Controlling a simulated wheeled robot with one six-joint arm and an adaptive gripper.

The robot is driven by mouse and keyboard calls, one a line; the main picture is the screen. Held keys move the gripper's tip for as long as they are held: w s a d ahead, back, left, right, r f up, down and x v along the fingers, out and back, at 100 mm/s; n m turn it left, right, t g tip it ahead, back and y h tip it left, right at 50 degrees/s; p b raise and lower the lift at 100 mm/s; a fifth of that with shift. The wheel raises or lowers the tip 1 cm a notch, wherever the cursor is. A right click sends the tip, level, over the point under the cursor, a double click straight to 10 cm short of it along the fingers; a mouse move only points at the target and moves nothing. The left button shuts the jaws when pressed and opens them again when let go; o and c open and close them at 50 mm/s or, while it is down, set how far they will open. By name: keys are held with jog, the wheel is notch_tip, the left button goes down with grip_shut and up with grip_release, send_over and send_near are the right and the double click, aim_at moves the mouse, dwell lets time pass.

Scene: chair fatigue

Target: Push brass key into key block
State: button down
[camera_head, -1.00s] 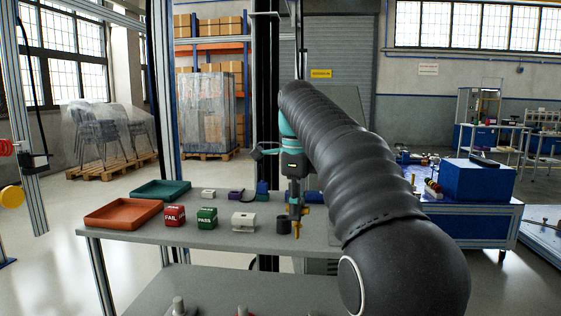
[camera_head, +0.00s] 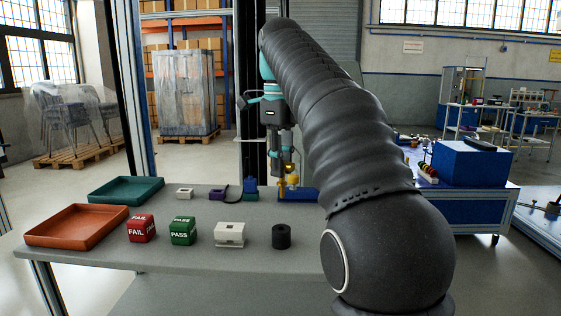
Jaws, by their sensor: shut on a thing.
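My gripper (camera_head: 284,168) hangs down over the back right part of the grey table. It is shut on the brass key (camera_head: 282,187), a small yellow metal piece at its fingertips. A low blue block (camera_head: 304,194) lies right below and behind the key; I cannot tell whether the key touches it. No block is labelled as the key block. A white block with an opening (camera_head: 230,234) stands at the front, and a smaller white block (camera_head: 185,193) and a purple block (camera_head: 217,194) stand farther back. My arm hides the table's right part.
An orange tray (camera_head: 40,236) and a green tray (camera_head: 97,194) lie at the left. A red FAIL cube (camera_head: 141,228), a green PASS cube (camera_head: 183,230) and a black cylinder (camera_head: 281,237) stand along the front. A blue upright piece (camera_head: 250,188) stands just left of the gripper. The front strip is bare.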

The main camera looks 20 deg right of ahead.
aim_at(281, 184)
jog(key=shift+a+f, duration=0.1)
jog(key=shift+f+b, duration=2.05)
jog(key=shift+f, duration=0.75)
jog(key=shift+p, duration=0.95)
jog(key=shift+f+b, duration=1.2)
jog(key=shift+f, duration=0.8)
jog(key=c, duration=1)
grip_release()
jog(key=shift+c, duration=0.2)
